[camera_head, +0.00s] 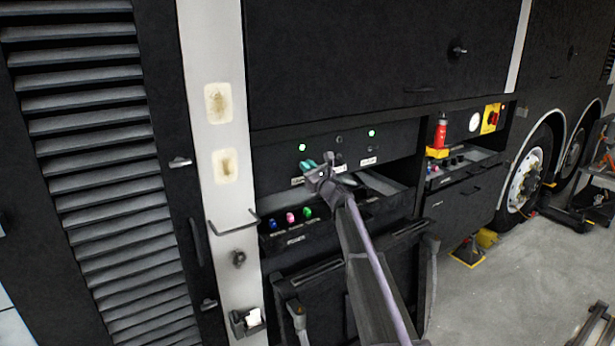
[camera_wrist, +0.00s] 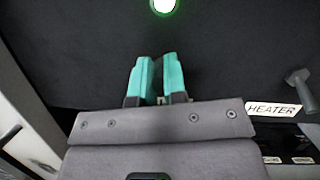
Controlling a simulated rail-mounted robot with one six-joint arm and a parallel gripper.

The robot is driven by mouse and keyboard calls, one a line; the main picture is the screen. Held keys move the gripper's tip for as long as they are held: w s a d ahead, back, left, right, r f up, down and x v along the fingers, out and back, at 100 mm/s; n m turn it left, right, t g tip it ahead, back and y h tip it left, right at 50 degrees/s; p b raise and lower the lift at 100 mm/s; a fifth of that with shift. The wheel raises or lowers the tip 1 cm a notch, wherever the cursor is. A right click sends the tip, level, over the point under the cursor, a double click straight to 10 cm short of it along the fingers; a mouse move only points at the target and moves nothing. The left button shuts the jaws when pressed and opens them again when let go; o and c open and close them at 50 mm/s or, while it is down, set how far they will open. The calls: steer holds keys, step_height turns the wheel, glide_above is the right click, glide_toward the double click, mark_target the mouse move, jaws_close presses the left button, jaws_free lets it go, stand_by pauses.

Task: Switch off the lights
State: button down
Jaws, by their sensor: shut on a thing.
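A dark panel (camera_head: 270,160) in the head view carries a row of lamps and switches. The left green lamp (camera_head: 303,147) is lit, and it also shows lit at the top of the wrist view (camera_wrist: 163,6). My gripper (camera_head: 308,165) is at the panel below this lamp. Its teal fingertips (camera_wrist: 156,78) are close together in the wrist view, shut on a switch that they almost wholly hide. The label under that switch is too small to read. To the right is a grey lever switch (camera_wrist: 300,88) by a label reading HEATER (camera_wrist: 273,109).
A right green lamp (camera_head: 372,133) is lit; the middle lamp (camera_head: 339,140) is dark. Below, an open drawer (camera_head: 385,205) sticks out with colored knobs (camera_head: 290,217) on its front. A red bottle (camera_head: 440,131) stands farther right.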

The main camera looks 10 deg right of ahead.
steer(key=t+y+b, duration=0.1)
steer(key=b, duration=0.1)
steer(key=f+t+y+b, duration=0.1)
steer(key=t+b, duration=0.1)
steer(key=b, duration=0.1)
steer(key=f+n+t+y+b, duration=0.1)
steer(key=b, duration=0.2)
steer(key=shift+w+f+t+y, duration=0.1)
steer(key=shift+w+t+y, duration=0.1)
steer(key=shift+t+y, duration=0.15)
steer(key=shift+t+b, duration=0.25)
steer(key=shift+b, duration=0.05)
steer(key=c, duration=1.2)
jaws_free()
